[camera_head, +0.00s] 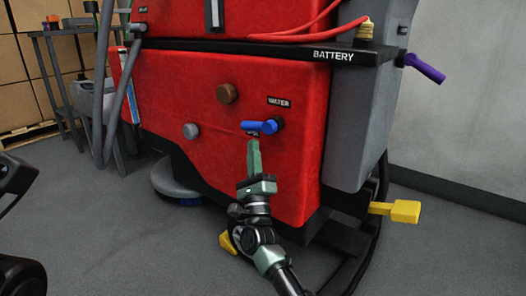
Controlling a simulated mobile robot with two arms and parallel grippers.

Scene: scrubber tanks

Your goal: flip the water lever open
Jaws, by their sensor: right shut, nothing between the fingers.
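The blue water lever (261,126) sits on the red tank of the scrubber, just below the WATER label (279,102). It lies about level, its free end pointing left from a dark pivot on the right. My right gripper (253,142) comes up from below, and its green fingers are shut and empty. Its tips are just under the lever; I cannot tell whether they touch it. My left gripper is not in view; only dark parts show at the left edge.
The red tank (180,90) has a brown knob (227,93) and a grey knob (190,131). A yellow pedal (404,211) sticks out at the lower right. A purple handle (425,68) juts out at the upper right. Grey hoses (101,90) hang on the left. Grey floor is open in front.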

